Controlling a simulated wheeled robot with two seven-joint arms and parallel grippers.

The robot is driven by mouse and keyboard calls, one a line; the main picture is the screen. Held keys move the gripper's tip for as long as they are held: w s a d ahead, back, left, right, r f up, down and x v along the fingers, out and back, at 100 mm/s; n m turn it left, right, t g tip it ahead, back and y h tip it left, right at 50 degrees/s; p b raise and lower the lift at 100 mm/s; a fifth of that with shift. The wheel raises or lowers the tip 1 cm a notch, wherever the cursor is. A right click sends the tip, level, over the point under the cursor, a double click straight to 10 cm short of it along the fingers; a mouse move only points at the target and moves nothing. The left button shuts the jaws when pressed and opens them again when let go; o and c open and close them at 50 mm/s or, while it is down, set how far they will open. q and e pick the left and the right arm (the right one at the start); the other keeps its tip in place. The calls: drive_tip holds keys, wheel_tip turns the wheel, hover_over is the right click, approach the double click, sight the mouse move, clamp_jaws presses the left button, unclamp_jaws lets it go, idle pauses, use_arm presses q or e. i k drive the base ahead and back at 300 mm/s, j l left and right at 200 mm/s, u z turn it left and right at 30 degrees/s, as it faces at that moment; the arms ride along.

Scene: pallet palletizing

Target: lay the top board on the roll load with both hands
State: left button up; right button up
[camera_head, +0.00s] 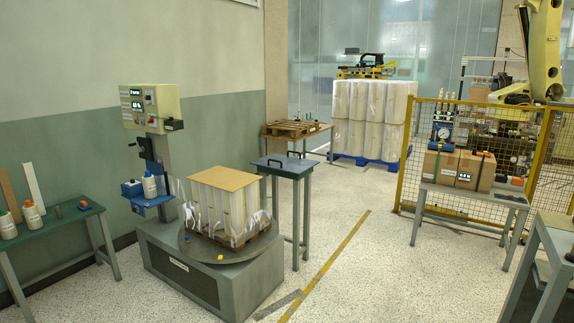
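The roll load (217,208) stands on a small wooden pallet on the round turntable of the wrapping machine, left of the middle. Clear film hangs loosely around its lower sides. A flat tan sheet (222,179) covers its top. A blue-grey board (284,168) with two black handles lies flat on a tall narrow stand just right of and behind the load. Whether this board is separate from the stand's top is hard to tell. Neither of my grippers is in view.
The wrapping machine's column (156,160) rises behind the load's left side. A green table (52,228) with bottles stands at left. A yellow fence (470,150) and a table with boxes (459,170) are at right. The floor (370,260) between is clear.

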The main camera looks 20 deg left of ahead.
sight(224, 177)
drive_tip(key=i+j+z, duration=0.1)
drive_tip(key=i, duration=0.35)
drive_tip(key=i+j, duration=0.15)
drive_tip(key=i, duration=0.25)
drive_tip(key=i+j+z, duration=0.15)
drive_tip(key=i, duration=0.3)
drive_tip(key=i+j, duration=0.15)
drive_tip(key=i, duration=0.25)
drive_tip(key=i+z, duration=0.15)
drive_tip(key=i, duration=1.7)
drive_tip(key=i+u, duration=0.7)
drive_tip(key=i, duration=0.15)
drive_tip(key=i+l+u, duration=0.2)
drive_tip(key=i+u, duration=0.15)
drive_tip(key=i+l+u, duration=0.4)
drive_tip(key=i+j, duration=0.1)
